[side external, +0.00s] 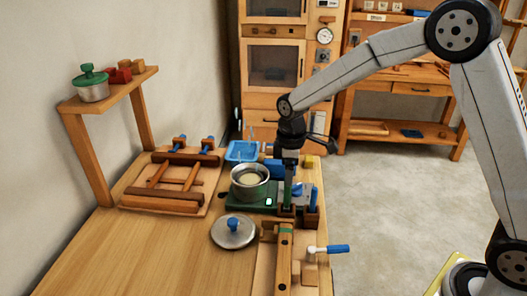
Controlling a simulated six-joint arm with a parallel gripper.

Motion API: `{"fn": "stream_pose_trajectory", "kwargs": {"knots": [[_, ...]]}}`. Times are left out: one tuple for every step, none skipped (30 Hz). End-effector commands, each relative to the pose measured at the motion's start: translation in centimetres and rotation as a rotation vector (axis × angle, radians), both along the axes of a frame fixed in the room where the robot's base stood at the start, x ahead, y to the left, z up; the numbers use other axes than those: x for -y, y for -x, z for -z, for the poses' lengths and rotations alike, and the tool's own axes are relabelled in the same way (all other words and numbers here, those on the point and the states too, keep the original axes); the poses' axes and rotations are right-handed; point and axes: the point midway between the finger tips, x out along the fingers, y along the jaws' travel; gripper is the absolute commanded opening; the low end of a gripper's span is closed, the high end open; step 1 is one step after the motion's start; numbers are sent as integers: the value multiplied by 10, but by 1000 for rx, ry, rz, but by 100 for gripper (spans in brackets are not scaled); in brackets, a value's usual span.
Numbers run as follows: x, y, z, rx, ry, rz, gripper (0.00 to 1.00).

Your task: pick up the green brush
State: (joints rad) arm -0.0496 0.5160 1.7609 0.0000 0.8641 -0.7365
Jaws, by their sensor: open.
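An upright green handle (287,192), which looks like the green brush, stands in a small wooden holder (300,217) right of the pot. Its lower end is hidden in the holder. My gripper (289,176) points straight down at the top of this handle. The jaws are open; at this size I cannot tell whether the handle's top is between the fingers or just below them.
A blue-handled tool (313,197) stands in the same holder. A metal pot (250,190) on a green scale-like base is close on the left, with a lid (233,231) in front. A blue tray (242,151) lies behind. A blue-handled tool (337,249) lies at the right edge.

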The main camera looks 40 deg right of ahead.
Motion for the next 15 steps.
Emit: {"fn": "stream_pose_trajectory", "kwargs": {"knots": [[0,0,5,-3,0,0,72],[1,0,8,-4,1,0,72],[1,0,12,-4,1,0,72],[1,-1,15,-4,1,0,72],[1,-1,19,-4,0,0,72],[1,-1,24,-4,0,1,72],[2,-2,28,-4,1,1,72],[1,-2,31,-4,1,0,72],[1,-2,35,-4,1,1,72],[1,-2,38,-3,0,1,72],[1,-2,41,-2,1,1,72],[1,-2,43,-2,1,1,72],[1,-2,45,-1,0,1,72],[1,-2,46,-1,1,1,72],[1,-2,47,-1,1,1,72]]}}
